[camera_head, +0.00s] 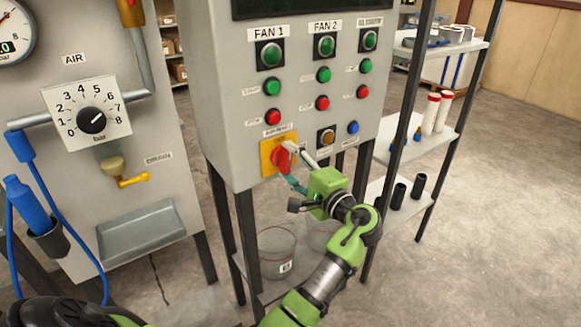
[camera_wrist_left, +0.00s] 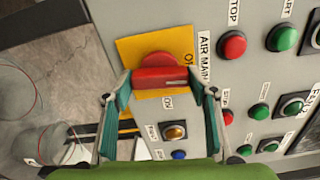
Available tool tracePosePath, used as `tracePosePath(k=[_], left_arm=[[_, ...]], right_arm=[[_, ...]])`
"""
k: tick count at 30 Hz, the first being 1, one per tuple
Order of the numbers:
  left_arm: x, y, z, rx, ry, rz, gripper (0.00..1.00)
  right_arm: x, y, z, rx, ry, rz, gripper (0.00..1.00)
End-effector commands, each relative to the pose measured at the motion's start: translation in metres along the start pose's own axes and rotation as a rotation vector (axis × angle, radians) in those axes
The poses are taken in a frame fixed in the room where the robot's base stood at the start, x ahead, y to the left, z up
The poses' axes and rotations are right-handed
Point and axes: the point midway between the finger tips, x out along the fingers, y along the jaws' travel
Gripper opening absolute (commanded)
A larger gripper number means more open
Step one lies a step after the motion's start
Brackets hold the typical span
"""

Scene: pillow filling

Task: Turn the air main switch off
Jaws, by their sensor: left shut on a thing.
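The air main switch is a red rotary knob (camera_head: 280,159) on a yellow plate (camera_head: 267,157) at the lower left of the grey control panel. In the left wrist view the red handle (camera_wrist_left: 158,78) lies level across the picture. A white mark sits at its right end, towards the AIR MAIN label (camera_wrist_left: 204,58). My left gripper (camera_head: 296,168) is at the switch, its two fingers closed on opposite ends of the handle. It shows in the left wrist view too (camera_wrist_left: 162,84). Part of the lettering on the plate is hidden. My right gripper is not in view.
Green and red fan buttons (camera_head: 272,88), an amber button (camera_head: 326,137) and a blue button (camera_head: 352,127) sit close by. The air regulator dial (camera_head: 92,120) is at the left. Clear buckets (camera_head: 277,250) stand below the panel. A shelf rack (camera_head: 440,140) stands right.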

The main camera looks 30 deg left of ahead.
Motion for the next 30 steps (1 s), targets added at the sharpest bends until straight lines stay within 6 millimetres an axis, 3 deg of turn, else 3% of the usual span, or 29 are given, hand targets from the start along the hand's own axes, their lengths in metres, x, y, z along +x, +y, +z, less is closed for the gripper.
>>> tracePosePath(k=[12,13,15,25,30], left_arm=[[0.001,-0.003,0.000,-0.008,0.000,-0.005,0.31],[0.001,-0.003,0.000,-0.008,0.000,-0.006,0.58],[0.001,-0.003,0.000,-0.008,0.000,-0.005,0.69],[0.000,-0.003,0.000,-0.006,0.000,-0.002,0.69],[0.000,-0.020,0.002,-0.011,0.000,-0.002,0.69]], right_arm=[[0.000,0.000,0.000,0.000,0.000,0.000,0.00],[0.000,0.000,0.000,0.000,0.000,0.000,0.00],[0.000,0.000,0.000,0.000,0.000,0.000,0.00],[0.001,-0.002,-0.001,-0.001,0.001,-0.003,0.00],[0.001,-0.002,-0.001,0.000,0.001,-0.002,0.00]])
